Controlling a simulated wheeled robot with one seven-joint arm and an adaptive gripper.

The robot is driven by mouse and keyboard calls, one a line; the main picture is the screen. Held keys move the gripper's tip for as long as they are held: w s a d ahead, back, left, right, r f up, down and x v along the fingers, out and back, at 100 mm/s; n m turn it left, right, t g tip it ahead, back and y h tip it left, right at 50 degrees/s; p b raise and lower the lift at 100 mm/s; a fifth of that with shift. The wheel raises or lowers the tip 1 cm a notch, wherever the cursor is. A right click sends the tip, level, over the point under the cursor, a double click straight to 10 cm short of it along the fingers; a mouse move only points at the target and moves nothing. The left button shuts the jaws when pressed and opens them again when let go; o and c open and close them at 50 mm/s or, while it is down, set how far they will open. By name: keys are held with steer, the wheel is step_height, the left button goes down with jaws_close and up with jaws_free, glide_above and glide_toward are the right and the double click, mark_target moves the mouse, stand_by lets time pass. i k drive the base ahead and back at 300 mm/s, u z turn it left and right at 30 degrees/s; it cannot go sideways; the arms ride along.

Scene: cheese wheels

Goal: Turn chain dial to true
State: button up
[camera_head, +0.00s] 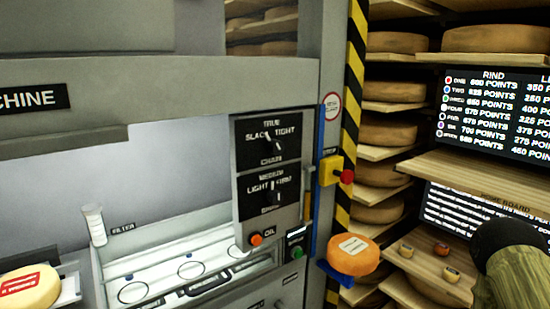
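The chain dial (273,144) is the upper knob on a dark panel (240,160) at the machine's right front. Its labels read TRUE above, SLACK at left, TIGHT at right and CHAIN below. The knob's bar looks slanted, upper left to lower right; which end is the pointer is too small to tell. The brush dial (276,190) sits just below, marked LIGHT, MEDIUM and FIRM, with its bar near upright. No gripper fingers show, and nothing touches either dial. A dark rounded shape at the lower right may be part of my arm.
Below the panel are an orange-red OIL button (256,239) and a green button (297,252). A red knob on a yellow box (331,170) juts out to the right. An orange cheese wheel (354,255) sits near cheese shelves (480,175). Space before the panel looks clear.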

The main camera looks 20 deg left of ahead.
mark_target(276, 147)
steer(key=k, duration=0.25)
steer(key=z, duration=2.1)
steer(key=i, duration=1)
steer(key=u, duration=2.75)
